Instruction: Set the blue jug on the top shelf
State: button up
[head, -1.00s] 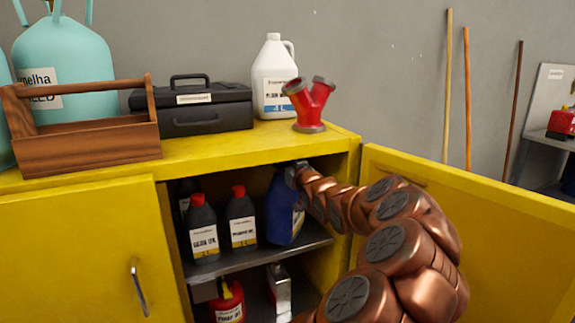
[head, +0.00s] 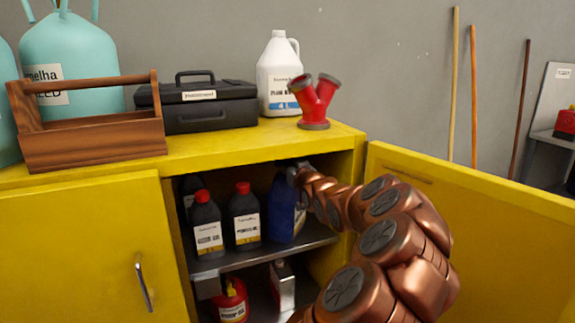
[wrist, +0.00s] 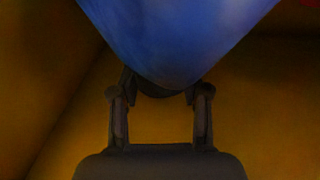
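The blue jug (head: 283,211) is inside the open yellow cabinet, at the right end of the upper inner shelf (head: 262,256), beside two dark bottles. It leans slightly. Whether its base touches the shelf is hard to tell. My gripper (head: 296,172) is at the jug's upper right, by its top. In the wrist view the jug (wrist: 178,35) fills the top of the picture, and the fingers of my gripper (wrist: 160,95) close in on a dark part at its near end. The contact itself is dim and partly hidden.
Red-capped bottles (head: 207,225) (head: 244,215) stand left of the jug. A red container (head: 231,300) and a metal can (head: 282,285) are below. The cabinet top holds a toolbox (head: 205,105), white jug (head: 278,75) and red fitting (head: 315,100). The open door (head: 470,235) is at right.

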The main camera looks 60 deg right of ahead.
jog(key=o, duration=0.4)
jog(key=shift+s, duration=0.1)
jog(key=b+v, duration=0.1)
jog(key=v, duration=1.1)
jog(key=shift+r, duration=0.1)
